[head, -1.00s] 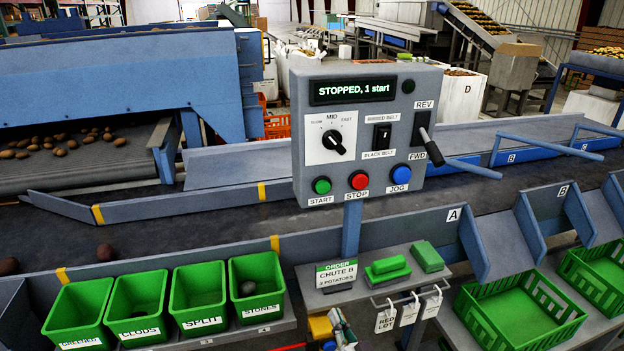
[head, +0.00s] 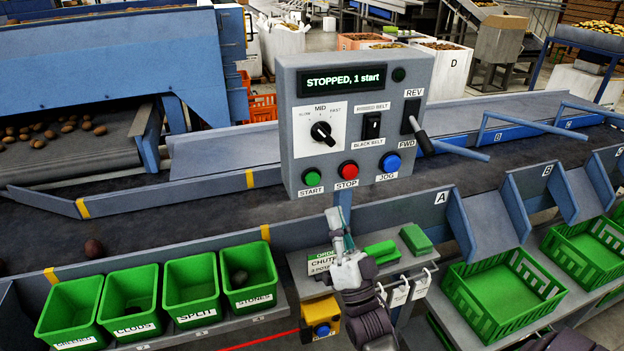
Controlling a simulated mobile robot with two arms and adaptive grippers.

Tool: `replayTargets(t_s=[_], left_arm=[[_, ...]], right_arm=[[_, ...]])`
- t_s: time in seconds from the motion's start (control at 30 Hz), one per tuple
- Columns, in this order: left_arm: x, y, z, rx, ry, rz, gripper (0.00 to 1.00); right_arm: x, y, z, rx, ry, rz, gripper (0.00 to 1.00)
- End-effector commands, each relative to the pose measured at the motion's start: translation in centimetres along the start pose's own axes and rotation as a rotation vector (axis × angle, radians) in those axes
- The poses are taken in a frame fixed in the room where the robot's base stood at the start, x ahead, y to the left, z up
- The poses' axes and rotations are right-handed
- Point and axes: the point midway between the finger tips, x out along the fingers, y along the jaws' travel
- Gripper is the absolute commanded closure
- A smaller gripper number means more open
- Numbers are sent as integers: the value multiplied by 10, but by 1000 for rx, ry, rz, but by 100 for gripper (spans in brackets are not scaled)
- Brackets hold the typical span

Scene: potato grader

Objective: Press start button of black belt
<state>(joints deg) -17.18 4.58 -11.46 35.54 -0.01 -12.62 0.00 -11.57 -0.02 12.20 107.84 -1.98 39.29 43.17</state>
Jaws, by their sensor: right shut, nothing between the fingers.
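The grey control box (head: 360,120) stands on a blue post above the belt. Its display (head: 344,80) reads "STOPPED, 1 start". The green START button (head: 312,177) is at the lower left of the panel, beside the red STOP button (head: 348,170) and blue JOG button (head: 391,162). A black rocker switch (head: 371,125) sits between the labels RIBBED BELT and BLACK BELT; its setting is hard to tell. The black belt (head: 160,225) runs behind the bins. My right gripper (head: 338,222) is shut and empty, below STOP and lower right of START. My left gripper is out of view.
The direction lever (head: 418,132) hangs toward FWD at the panel's right. Green bins (head: 192,283) stand at the front left, a green crate (head: 500,297) at the right. A small shelf (head: 300,268) with green blocks and tags lies under the box, partly behind my right arm.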

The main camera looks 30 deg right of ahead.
Motion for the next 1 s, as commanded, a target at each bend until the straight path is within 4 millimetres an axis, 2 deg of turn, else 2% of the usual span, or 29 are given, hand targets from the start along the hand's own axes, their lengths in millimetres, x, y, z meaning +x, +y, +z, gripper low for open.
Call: replayTargets(t_s=[0.27,0.7,1.0], left_arm=[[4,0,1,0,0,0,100],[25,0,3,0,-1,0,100],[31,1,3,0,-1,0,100]], right_arm=[[6,5,6,0,1,-1,100],[46,36,36,-1,0,-2,100],[60,45,45,-1,-1,1,100]])
